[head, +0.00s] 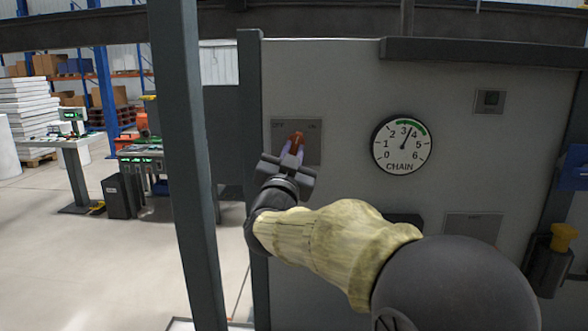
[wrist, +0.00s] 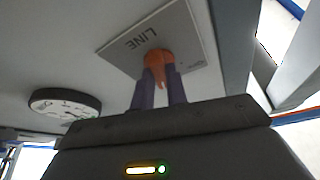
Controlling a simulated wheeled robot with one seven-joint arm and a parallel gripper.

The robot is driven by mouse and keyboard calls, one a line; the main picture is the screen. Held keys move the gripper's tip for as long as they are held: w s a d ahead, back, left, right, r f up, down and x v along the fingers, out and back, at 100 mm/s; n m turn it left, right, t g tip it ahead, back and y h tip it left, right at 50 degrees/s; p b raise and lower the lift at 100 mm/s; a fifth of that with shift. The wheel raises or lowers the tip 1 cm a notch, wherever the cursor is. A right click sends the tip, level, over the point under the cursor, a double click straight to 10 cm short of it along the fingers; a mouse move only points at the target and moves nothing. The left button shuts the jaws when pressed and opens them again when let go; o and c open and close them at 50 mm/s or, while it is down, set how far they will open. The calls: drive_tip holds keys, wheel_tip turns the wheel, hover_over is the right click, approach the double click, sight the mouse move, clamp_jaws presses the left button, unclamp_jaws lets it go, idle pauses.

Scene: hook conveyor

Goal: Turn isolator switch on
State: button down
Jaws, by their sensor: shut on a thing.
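The isolator switch has a red-orange handle (head: 297,138) on a grey plate (head: 312,152) marked OFF at left and ON at right, fixed to the grey panel. In the head view the handle's visible end lies between the two marks, tilted slightly toward ON. My gripper (head: 291,152) reaches up to the plate and is shut on the handle, hiding its lower part. In the wrist view both fingers sit either side of the orange handle (wrist: 158,62), and the plate (wrist: 150,38) reads LINE.
A round CHAIN gauge (head: 401,144) is to the right, its needle near 4. A grey post (head: 185,160) stands close left of my arm. A small dark-centred plate (head: 489,101) and a yellow knob (head: 563,236) are further right.

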drive_tip(key=m+h, duration=0.1)
drive_tip(key=m, duration=0.1)
drive_tip(key=m+g+h+b, duration=0.1)
drive_tip(key=m, duration=0.1)
drive_tip(key=m+h, duration=0.1)
drive_tip(key=m, duration=0.2)
drive_tip(key=shift+a+r+g+b, duration=0.25)
drive_tip(key=shift+r+g+b, duration=0.1)
drive_tip(key=shift+g+b, duration=0.05)
drive_tip(key=shift+m+h, duration=0.3)
drive_tip(key=c, duration=1.4)
unclamp_jaws()
drive_tip(key=shift+w+f, duration=0.1)
drive_tip(key=shift+s+a+f, duration=0.2)
drive_tip(key=shift+s+f, duration=0.1)
drive_tip(key=shift+s, duration=0.25)
drive_tip(key=b+v, duration=0.4)
drive_tip(key=v, duration=1.2)
drive_tip(key=shift+s+r, duration=0.2)
drive_tip(key=shift+r, duration=0.05)
